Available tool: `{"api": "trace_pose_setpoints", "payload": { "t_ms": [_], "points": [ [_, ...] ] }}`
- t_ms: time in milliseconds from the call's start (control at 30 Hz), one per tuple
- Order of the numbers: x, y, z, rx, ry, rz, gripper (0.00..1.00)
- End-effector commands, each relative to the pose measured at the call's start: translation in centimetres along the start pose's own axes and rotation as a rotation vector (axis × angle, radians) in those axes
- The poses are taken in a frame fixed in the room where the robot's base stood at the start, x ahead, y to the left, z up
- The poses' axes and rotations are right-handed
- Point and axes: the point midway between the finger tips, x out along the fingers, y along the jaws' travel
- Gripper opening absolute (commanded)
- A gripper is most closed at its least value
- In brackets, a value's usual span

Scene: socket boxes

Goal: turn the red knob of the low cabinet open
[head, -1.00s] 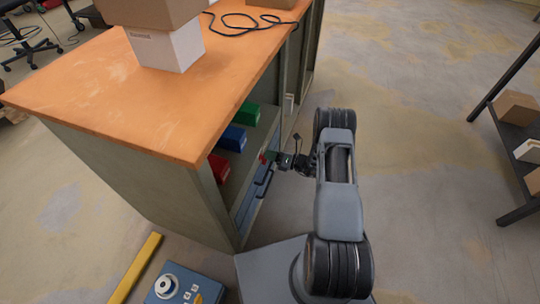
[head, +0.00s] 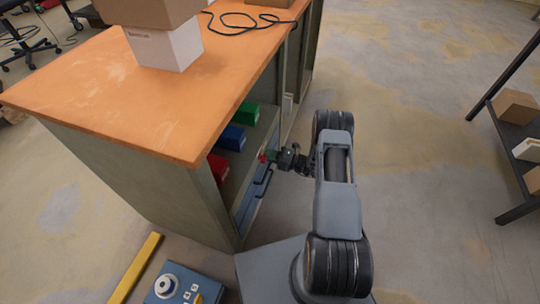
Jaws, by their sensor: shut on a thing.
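The low cabinet (head: 130,178) has an orange top and grey-green sides, with its open front facing right. A small red knob (head: 263,157) shows on the cabinet's front, just above the blue drawer fronts (head: 251,199). My gripper (head: 275,158) reaches in from the right and is shut on the red knob. The fingertips are small and dark here, and they partly hide the knob, so its exact angle cannot be told.
Red (head: 218,166), blue (head: 232,138) and green (head: 246,114) bins sit on the cabinet's shelf. A white box (head: 165,48) stands on the top. A dark rack (head: 516,150) with boxes stands at the right.

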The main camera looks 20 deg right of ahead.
Motion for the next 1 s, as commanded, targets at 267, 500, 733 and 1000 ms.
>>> {"api": "trace_pose_setpoints", "payload": {
  "t_ms": [267, 500, 733, 1000],
  "points": [
    [0.01, -0.04, 0.09, 0.034, -0.002, 0.0, 0.0],
    [0.0, -0.04, 0.1, 0.036, -0.002, 0.0, 0.0],
    [0.01, -0.04, 0.08, 0.036, -0.002, 0.0, 0.22],
    [0.02, -0.06, 0.02, 0.036, -0.001, 0.0, 0.37]
  ]
}}
